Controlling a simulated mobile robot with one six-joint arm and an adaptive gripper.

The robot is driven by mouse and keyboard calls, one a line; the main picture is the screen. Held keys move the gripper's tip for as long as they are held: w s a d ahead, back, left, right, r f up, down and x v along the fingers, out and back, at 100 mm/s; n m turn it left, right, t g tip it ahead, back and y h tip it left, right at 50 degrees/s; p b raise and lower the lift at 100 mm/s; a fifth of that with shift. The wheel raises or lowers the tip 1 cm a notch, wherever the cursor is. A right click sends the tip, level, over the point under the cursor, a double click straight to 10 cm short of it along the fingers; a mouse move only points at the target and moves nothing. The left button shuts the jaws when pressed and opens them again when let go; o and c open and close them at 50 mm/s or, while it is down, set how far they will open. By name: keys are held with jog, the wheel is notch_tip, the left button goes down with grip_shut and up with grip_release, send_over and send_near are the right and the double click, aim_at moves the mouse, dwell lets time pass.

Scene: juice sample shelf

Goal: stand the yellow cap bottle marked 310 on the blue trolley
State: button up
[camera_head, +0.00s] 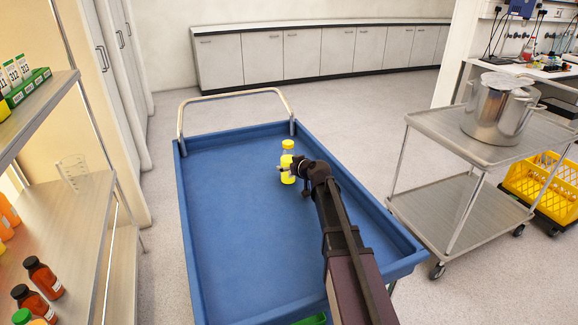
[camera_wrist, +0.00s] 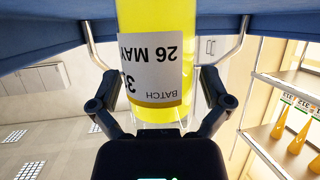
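The yellow cap bottle (camera_head: 288,167) holds yellow liquid and is upright over the blue trolley's tray, right of its middle. In the upside-down wrist view the bottle (camera_wrist: 150,75) fills the space between my fingers. Its label reads BATCH and 26 MAY; only a leading 3 of the number shows. My gripper (camera_head: 295,168) reaches the bottle from the right, and its fingers (camera_wrist: 158,82) appear closed on the bottle's sides. The bottle's base is out of the wrist view, and I cannot tell whether it touches the tray. The blue trolley (camera_head: 235,240) has a raised rim.
The rest of the tray is mostly clear. A metal handle (camera_head: 235,93) rises at its far end. A steel cart (camera_head: 425,122) with a large pot (camera_head: 498,110) stands right. A shelf (camera_head: 75,225) with brown bottles (camera_head: 42,277) stands left. A yellow crate (camera_head: 540,190) sits far right.

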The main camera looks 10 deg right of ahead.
jog(key=shift+r, duration=0.15)
jog(key=shift+s+r+p, duration=0.15)
jog(key=shift+s+p, duration=0.1)
jog(key=shift+p, duration=0.05)
jog(key=p+v, duration=0.4)
jog(key=v, duration=0.7)
jog(key=shift+s+d, duration=0.2)
dwell(0.4)
